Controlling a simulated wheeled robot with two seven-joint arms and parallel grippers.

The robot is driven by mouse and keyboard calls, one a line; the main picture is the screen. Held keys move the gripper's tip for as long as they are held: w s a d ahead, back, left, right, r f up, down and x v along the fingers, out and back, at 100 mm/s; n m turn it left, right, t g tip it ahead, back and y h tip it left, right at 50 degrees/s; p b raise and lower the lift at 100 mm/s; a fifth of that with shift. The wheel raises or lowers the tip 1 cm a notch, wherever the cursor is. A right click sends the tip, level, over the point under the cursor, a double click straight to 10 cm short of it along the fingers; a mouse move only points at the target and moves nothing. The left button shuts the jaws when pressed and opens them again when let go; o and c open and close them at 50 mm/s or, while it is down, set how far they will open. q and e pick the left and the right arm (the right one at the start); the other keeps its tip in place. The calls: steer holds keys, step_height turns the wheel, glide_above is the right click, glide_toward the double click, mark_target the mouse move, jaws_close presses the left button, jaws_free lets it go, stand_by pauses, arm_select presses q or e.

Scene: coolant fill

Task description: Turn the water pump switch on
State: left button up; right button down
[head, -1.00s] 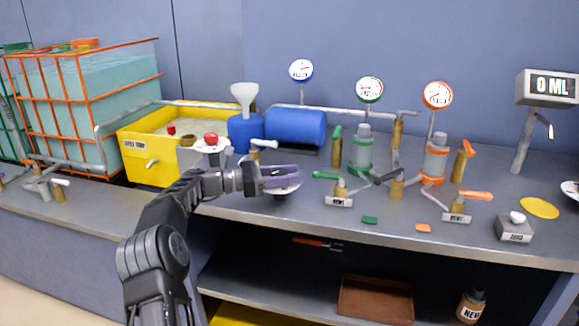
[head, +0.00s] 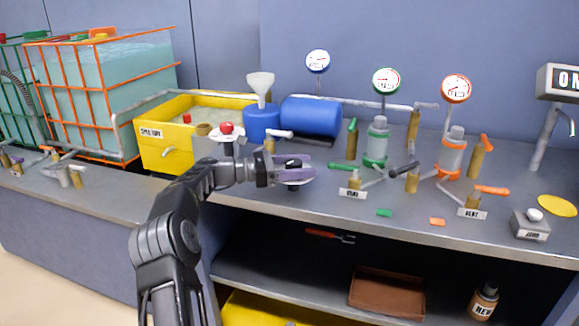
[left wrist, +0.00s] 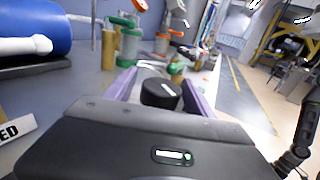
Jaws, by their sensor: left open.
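A round black knob (left wrist: 160,93) with a white mark on top stands between my left gripper's fingers in the left wrist view. It looks like a rotary switch; no readable label shows on it. My left gripper (head: 300,171) is open, with purple fingers, low over the front part of the bench. The fingers stand on either side of the knob; I cannot tell whether they touch it. In the head view the gripper mostly hides the knob. My right gripper is not in view.
Behind the gripper are a blue tank (head: 312,116), a white funnel (head: 260,84) and a yellow tub (head: 166,157). To the right stand the green-banded bottle (head: 376,144), the orange-banded bottle (head: 451,157) and valves. The bench's front edge (head: 400,229) is close, above a shelf.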

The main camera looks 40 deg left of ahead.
arm_select(q)
steer(key=shift+p+v, duration=0.75)
steer(key=shift+v, duration=2.8)
